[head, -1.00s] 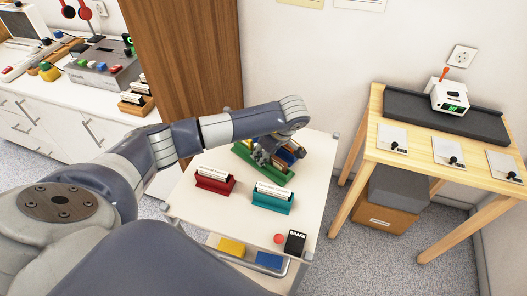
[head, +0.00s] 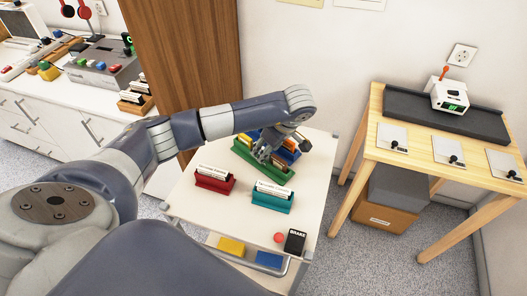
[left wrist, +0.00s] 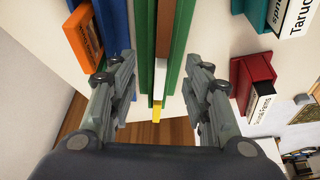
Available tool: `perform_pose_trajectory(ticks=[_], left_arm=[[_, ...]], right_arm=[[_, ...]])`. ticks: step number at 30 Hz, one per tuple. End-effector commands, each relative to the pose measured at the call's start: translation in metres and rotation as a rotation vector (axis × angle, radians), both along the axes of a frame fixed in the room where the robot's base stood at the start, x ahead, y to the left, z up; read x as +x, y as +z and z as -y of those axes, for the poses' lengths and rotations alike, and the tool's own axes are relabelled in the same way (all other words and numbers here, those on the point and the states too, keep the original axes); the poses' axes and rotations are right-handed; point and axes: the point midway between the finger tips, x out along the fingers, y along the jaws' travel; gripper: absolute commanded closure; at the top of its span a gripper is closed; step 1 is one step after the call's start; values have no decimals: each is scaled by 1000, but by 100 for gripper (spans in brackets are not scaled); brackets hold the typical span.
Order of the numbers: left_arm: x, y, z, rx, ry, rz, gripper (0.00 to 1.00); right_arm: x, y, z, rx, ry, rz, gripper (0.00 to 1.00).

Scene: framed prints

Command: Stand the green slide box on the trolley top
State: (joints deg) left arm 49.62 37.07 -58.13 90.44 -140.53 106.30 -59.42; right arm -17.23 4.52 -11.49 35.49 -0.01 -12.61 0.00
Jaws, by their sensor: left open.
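The green slide box (head: 272,175) is on the far part of the white trolley top (head: 235,222), long and low. My left gripper (head: 266,158) is over it, open. In the left wrist view my left gripper (left wrist: 158,98) has one finger on each side of the green slide box (left wrist: 143,45), with a visible gap to each finger. Brown, white and yellow strips show between its green walls. The gripper hides part of the box in the head view. I cannot tell whether its underside is fully on the trolley. My right gripper is not in view.
A red box (head: 215,182) and a teal box (head: 272,200) with white cards stand nearer on the trolley. Blue and orange pieces (head: 284,156) sit close behind the green box. A red button and black brake sign (head: 295,241) are at the near corner.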

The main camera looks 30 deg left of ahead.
Motion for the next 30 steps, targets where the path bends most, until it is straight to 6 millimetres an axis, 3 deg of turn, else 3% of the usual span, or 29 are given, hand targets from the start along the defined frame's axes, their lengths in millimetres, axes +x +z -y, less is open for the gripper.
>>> perform_pose_trajectory(ticks=[6,12,30], left_arm=[[-1,47,20,-1,-1,6,55],[-4,75,29,0,0,3,55],[-5,81,33,0,1,0,55]], right_arm=[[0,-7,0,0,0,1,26],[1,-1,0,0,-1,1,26],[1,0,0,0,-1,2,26]])
